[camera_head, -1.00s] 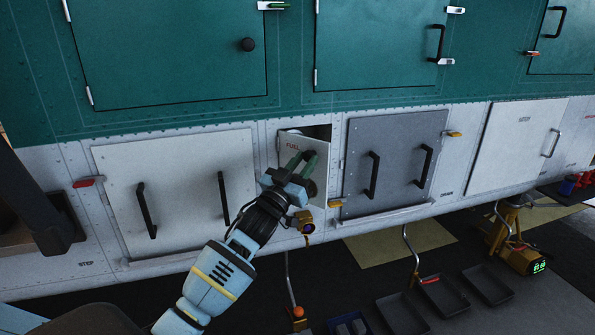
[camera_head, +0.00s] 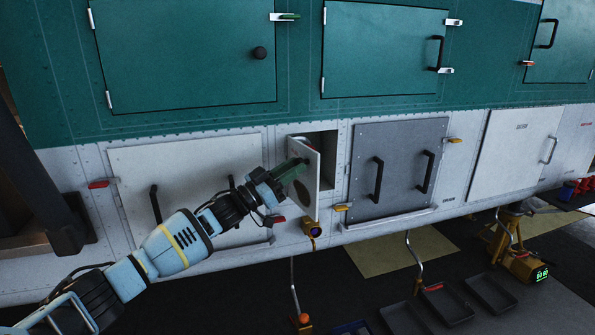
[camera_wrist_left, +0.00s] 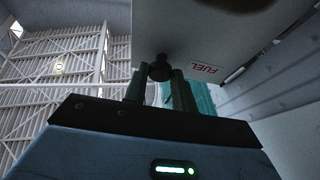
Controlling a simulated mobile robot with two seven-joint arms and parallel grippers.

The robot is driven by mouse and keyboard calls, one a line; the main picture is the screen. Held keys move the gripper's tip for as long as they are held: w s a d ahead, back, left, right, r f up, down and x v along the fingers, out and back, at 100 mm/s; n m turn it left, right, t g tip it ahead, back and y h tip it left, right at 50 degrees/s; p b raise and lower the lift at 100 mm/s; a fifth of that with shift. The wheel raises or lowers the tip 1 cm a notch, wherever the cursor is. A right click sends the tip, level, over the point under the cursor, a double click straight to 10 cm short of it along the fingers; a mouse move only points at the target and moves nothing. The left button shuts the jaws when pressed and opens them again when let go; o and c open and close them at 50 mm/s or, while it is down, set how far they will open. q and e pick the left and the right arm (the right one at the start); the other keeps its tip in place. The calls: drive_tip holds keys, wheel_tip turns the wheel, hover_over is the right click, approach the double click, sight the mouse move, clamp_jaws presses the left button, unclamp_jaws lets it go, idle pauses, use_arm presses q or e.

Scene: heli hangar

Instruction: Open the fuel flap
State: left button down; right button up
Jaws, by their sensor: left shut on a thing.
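The fuel flap (camera_head: 311,198) is a small white door low on the helicopter's side. It stands swung outward, with a dark opening (camera_head: 331,150) showing to its right. My left gripper (camera_head: 298,168) is at the flap's outer face, shut on its black knob. In the left wrist view the knob (camera_wrist_left: 160,69) sits between the two green fingers, and the flap (camera_wrist_left: 200,30) with its red FUEL label fills the upper middle. In the head view the knob is hidden by the fingers. My right gripper is not in view.
A white panel (camera_head: 130,180) with black handles lies left of the flap, behind my arm. A grey panel (camera_head: 398,150) with two handles lies to the right. A yellow-brown fitting (camera_head: 312,230) sits just below. Trays (camera_head: 445,303) lie on the floor at lower right.

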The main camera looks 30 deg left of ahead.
use_arm(q)
drive_tip(key=shift+s+a+m+h, duration=0.15)
drive_tip(key=shift+a+m+h, duration=0.15)
drive_tip(key=shift+h, duration=0.2)
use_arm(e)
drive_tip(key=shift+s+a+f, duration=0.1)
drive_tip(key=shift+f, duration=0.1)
use_arm(q)
drive_tip(key=c, duration=1.1)
unclamp_jaws()
drive_tip(key=shift+d, duration=0.1)
drive_tip(key=shift+c, duration=0.2)
drive_tip(key=shift+g, duration=0.3)
drive_tip(key=shift+s+f, duration=0.1)
drive_tip(key=b+v, duration=0.1)
drive_tip(key=v, duration=0.6)
drive_tip(key=shift+s+a, duration=0.2)
drive_tip(key=shift+s, duration=0.1)
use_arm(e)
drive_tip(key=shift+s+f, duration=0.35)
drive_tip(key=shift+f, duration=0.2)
